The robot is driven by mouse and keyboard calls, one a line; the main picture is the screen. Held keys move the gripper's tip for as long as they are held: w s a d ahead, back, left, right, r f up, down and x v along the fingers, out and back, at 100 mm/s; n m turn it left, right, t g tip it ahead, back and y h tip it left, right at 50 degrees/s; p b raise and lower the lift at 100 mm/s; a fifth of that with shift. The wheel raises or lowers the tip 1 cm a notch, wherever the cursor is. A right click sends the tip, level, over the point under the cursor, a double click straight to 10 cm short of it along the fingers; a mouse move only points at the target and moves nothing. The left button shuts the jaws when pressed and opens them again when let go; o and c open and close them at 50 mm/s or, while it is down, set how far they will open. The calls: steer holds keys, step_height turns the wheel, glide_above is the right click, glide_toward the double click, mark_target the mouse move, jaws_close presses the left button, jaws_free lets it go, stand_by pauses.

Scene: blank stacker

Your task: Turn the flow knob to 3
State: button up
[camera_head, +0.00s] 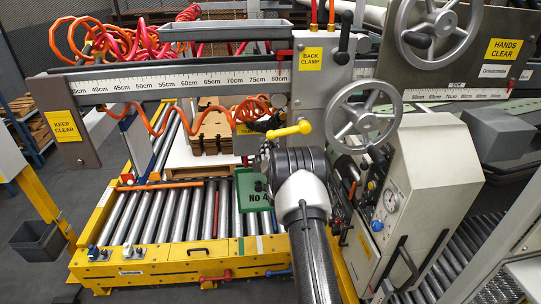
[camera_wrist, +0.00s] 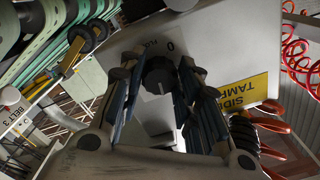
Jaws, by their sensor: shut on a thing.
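A round black knob (camera_wrist: 158,76) with a pale line on its face sits on a light grey panel (camera_wrist: 135,47) in the wrist view. A printed 0 and some small lettering, too small to read for sure, show just above it. My gripper (camera_wrist: 158,84) is around the knob, a finger on each side, and is shut on it. The fingers cover the sides of the knob, and no 3 can be read. In the head view my arm hides the knob and the fingertips.
In the head view a handwheel (camera_head: 363,114), a yellow lever (camera_head: 289,130) and a cream cabinet with a gauge (camera_head: 391,201) stand close around my arm. A roller bed (camera_head: 180,215) lies left.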

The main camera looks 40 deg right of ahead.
steer(key=shift+r+m, duration=0.1)
steer(key=shift+m, duration=1.6)
steer(key=o, duration=1.1)
steer(key=shift+c, duration=0.2)
steer(key=v, duration=1.2)
